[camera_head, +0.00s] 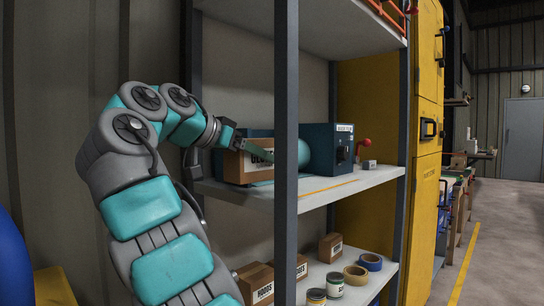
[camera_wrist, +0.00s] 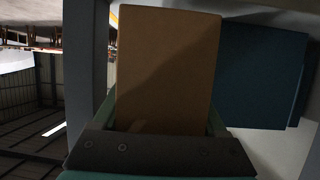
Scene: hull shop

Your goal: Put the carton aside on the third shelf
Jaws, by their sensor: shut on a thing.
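A brown carton (camera_head: 234,168) with a partly hidden printed label is at the left end of the middle visible shelf (camera_head: 345,187). A dark shelf post partly hides the carton's right side. In the wrist view the carton (camera_wrist: 168,65) fills the space between the two fingers of my gripper (camera_wrist: 163,115). I cannot tell whether its base touches the shelf.
A dark blue machine (camera_head: 323,150) stands right of the carton, with a small grey box (camera_head: 370,165) beside it. The front shelf post (camera_head: 286,120) is close to my gripper. The lower shelf (camera_head: 345,292) holds cartons, tape rolls and tins. A yellow cabinet (camera_head: 427,140) stands right.

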